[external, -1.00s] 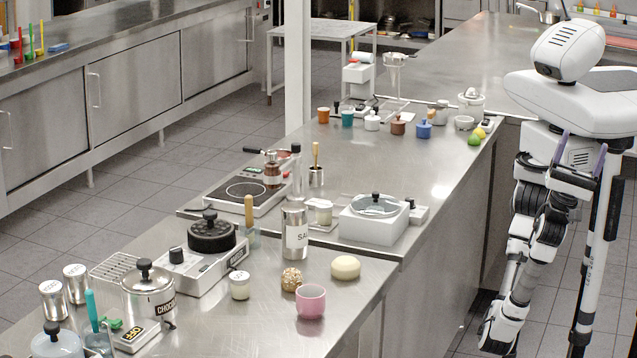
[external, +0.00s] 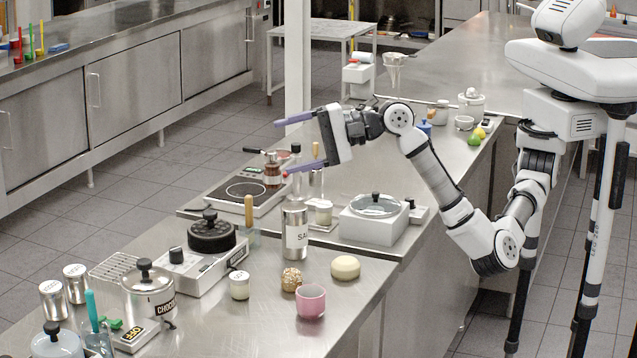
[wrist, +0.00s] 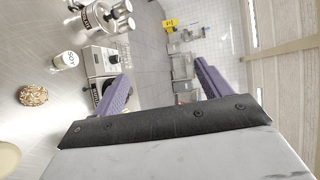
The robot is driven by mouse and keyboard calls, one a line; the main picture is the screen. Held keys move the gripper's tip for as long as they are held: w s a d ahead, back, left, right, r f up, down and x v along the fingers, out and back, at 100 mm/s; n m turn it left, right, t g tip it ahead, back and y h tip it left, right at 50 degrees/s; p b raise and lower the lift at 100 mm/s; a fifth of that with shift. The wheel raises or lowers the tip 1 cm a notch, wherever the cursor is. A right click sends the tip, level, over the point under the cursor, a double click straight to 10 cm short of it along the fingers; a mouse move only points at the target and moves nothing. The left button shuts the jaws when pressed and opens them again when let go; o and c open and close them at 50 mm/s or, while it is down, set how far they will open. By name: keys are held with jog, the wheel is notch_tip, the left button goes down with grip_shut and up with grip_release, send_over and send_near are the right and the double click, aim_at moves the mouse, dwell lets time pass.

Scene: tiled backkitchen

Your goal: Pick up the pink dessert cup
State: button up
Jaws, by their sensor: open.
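The pink dessert cup (external: 311,302) stands upright near the right edge of the front steel counter in the external view. A nut-coated ball (external: 291,279) is close at its left, and a pale round bun (external: 345,267) is behind it to the right. My gripper (external: 285,148) is open and empty, with its two purple fingers spread wide and pointing left. It is raised above the counter, well above and behind the cup, over the hotplate area. In the wrist view the purple fingers (wrist: 160,88) are apart with nothing between them, and the cup is not visible.
A salt canister (external: 295,233) and a white box with a lidded bowl (external: 374,219) stand behind the cup. The counter in front of the cup is clear.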

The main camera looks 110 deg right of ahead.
notch_tip(320, 180, down, 5)
jog(key=w+m+g+y, duration=0.2)
jog(key=g, duration=0.2)
jog(key=m+g+y+p, duration=0.4)
jog(key=g+p, duration=0.1)
jog(key=g, duration=0.3)
send_over(307, 315)
jog(key=s+d, duration=0.3)
notch_tip(307, 315, down, 16)
jog(key=shift+s+d+f, duration=0.1)
jog(key=shift+d+f, duration=0.05)
jog(key=shift+f, duration=0.05)
jog(key=shift+p+x, duration=1.25)
jog(key=shift+x, duration=1.65)
jog(key=shift+d, duration=0.1)
jog(key=c, duration=1.1)
jog(key=shift+r+t, duration=0.1)
jog(key=shift+t, duration=0.2)
